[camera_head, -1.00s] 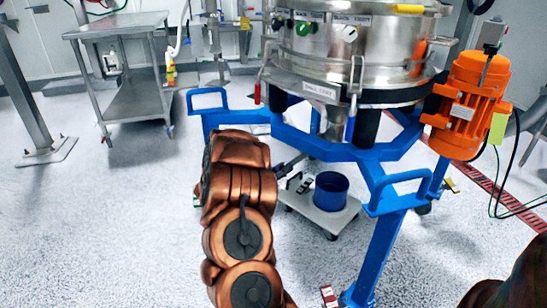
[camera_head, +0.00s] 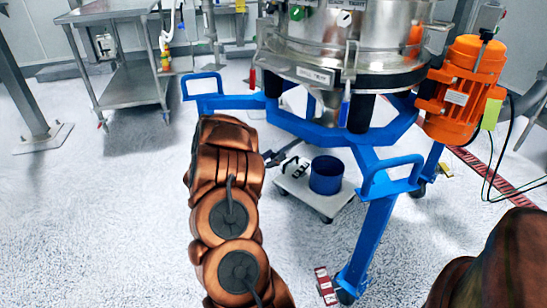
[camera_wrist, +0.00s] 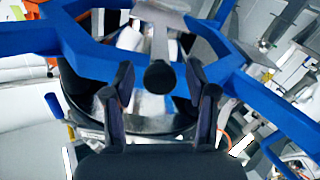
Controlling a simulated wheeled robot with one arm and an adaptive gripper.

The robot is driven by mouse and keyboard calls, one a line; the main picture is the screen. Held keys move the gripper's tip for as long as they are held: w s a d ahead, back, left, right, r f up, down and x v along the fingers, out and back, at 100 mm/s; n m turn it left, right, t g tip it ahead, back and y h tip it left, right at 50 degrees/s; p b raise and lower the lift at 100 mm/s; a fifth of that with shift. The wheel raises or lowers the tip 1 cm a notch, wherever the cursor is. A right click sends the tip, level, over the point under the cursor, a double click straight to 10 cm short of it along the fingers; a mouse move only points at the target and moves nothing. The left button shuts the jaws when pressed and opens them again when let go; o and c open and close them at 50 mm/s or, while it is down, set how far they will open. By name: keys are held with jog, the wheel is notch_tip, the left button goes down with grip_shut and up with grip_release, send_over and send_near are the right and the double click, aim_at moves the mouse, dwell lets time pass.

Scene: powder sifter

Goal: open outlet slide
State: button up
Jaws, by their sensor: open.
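The powder sifter (camera_head: 350,45) is a round steel drum on a blue frame (camera_head: 330,133). Its steel outlet (camera_head: 330,117) hangs below the drum and is partly hidden by the frame. In the wrist view a flat steel piece (camera_wrist: 160,22) with a black round end (camera_wrist: 160,77) points toward me; it looks like the outlet slide and its knob. My gripper (camera_wrist: 160,88) is open, with one finger on each side of the black end in the picture. I cannot tell whether it touches. In the head view my arm hides most of the gripper.
A blue pot (camera_head: 327,175) stands on a low wheeled platform (camera_head: 310,200) under the frame. An orange motor (camera_head: 463,90) is at the right, with cables beside it. A steel trolley (camera_head: 130,85) stands at back left.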

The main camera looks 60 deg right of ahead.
jog(key=shift+a, duration=0.1)
jog(key=v, duration=1.1)
jog(key=shift+w+a, duration=0.2)
jog(key=shift+a, duration=0.2)
